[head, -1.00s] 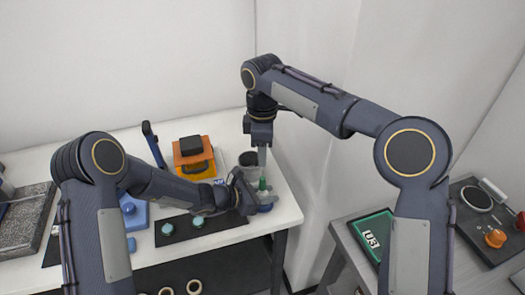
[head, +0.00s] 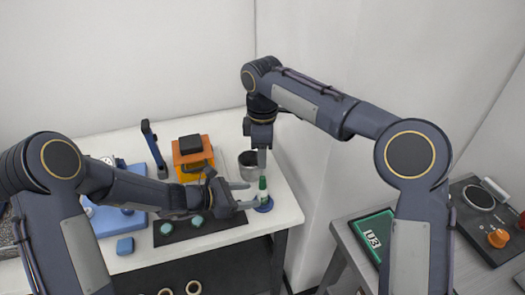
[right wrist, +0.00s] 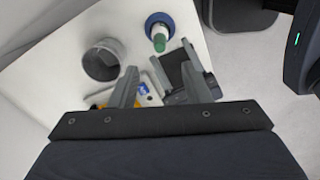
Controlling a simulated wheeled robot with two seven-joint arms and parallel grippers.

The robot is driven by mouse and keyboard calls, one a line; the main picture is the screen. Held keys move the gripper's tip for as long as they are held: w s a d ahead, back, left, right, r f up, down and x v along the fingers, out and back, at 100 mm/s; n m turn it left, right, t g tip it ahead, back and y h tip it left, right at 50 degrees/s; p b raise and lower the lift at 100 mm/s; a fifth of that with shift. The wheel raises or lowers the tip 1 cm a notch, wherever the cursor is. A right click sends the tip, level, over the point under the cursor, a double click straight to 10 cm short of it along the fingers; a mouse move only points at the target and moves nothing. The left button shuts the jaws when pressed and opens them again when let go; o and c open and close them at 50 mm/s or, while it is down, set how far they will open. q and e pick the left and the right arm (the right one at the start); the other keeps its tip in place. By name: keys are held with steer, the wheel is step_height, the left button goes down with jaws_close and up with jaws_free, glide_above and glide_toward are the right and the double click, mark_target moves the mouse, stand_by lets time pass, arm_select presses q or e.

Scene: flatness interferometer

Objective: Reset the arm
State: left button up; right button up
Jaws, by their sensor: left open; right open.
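My left gripper (head: 246,194) is open in the head view, low over the right end of the white table. Its fingers point right, toward a green-topped white bottle (head: 263,188) standing upright on a round blue base (head: 264,205); I cannot tell whether they touch it. In the right wrist view the bottle (right wrist: 159,39) and blue base (right wrist: 160,22) show at the top. My right gripper (head: 262,158) hangs pointing down beside a grey cup (head: 248,164). In the right wrist view its two fingers (right wrist: 158,78) are apart with nothing between them.
An orange device (head: 193,158) with a black top stands behind my left forearm. A black mat (head: 222,226) with teal-topped items lies in front.

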arm_select(q)
steer(key=shift+s+a+r, duration=0.1)
steer(key=shift+a, duration=0.15)
